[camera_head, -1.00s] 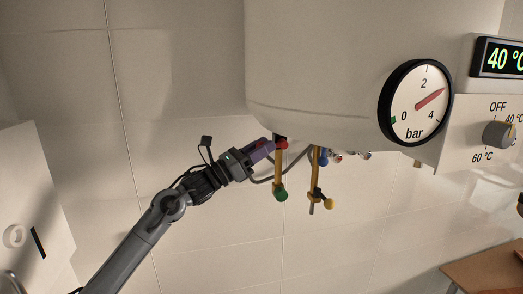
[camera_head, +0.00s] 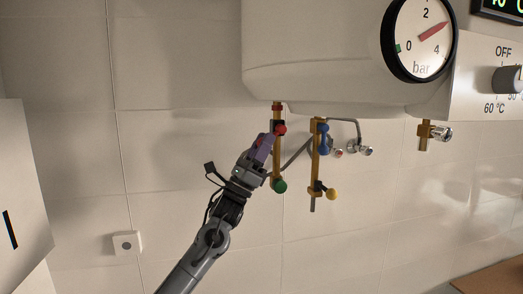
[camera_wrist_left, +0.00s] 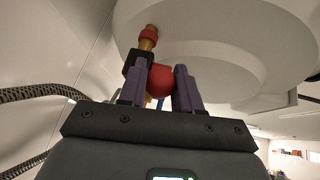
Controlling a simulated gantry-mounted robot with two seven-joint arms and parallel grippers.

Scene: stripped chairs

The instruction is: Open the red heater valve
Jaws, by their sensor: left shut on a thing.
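The red valve knob (camera_head: 281,129) sits on the left brass pipe (camera_head: 277,157) under the white heater. It also shows in the left wrist view (camera_wrist_left: 160,80), between the two purple fingers. My left gripper (camera_head: 271,138) reaches up from below and is shut on this red knob. The fingers partly cover the knob in the head view. A red collar (camera_wrist_left: 149,34) tops the brass pipe in the wrist view. My right gripper is in neither current view.
A green knob (camera_head: 280,186) is lower on the same pipe, close to my gripper. A second brass pipe (camera_head: 315,165) with blue and yellow knobs stands to the right. The heater tank (camera_head: 310,60) hangs above.

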